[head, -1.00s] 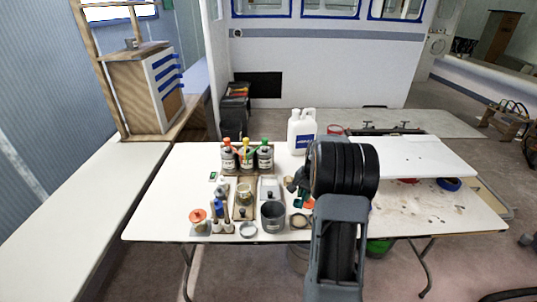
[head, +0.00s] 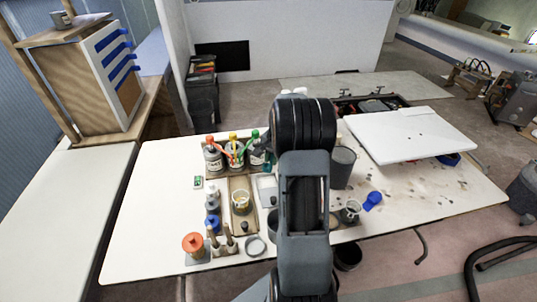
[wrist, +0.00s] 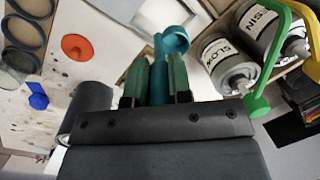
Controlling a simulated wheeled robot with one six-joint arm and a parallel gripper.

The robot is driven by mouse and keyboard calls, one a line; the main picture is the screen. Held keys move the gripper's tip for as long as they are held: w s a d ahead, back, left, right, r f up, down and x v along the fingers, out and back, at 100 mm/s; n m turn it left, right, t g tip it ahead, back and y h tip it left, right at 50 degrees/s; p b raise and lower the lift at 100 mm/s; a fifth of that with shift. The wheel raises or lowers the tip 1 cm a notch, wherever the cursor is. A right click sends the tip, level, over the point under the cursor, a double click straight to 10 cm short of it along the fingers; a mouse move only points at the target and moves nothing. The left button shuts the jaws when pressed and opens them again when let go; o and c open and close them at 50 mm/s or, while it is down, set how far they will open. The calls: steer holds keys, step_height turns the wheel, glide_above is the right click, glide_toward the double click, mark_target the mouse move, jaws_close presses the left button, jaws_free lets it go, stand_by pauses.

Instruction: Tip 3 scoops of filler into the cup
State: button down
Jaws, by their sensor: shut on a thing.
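My gripper (wrist: 160,80) is shut on a teal scoop (wrist: 175,40), its green fingers on either side of the handle. The scoop's round end shows beyond the fingertips; whether filler is in it I cannot tell. In the head view my arm hides the gripper, and a bit of teal (head: 269,166) shows at its left edge, near the pump bottles. A clear cup (head: 240,201) with something yellowish in it stands on a board left of my arm. A dark grey tub (head: 272,226) is mostly hidden behind my arm; its contents are not visible.
Pump bottles (head: 214,158) with red, yellow and green tops stand at the back; two are close in the wrist view (wrist: 230,60). A grey can (head: 342,167) stands right of my arm. An orange-lidded jar (head: 195,244) is front left. A white panel (head: 410,135) lies right.

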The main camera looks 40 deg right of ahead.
steer(key=shift+f+b, duration=3.5)
steer(key=shift+f, duration=1.55)
steer(key=shift+r, duration=0.15)
steer(key=shift+r+p, duration=3.2)
steer(key=shift+r, duration=0.95)
steer(key=shift+s, duration=0.1)
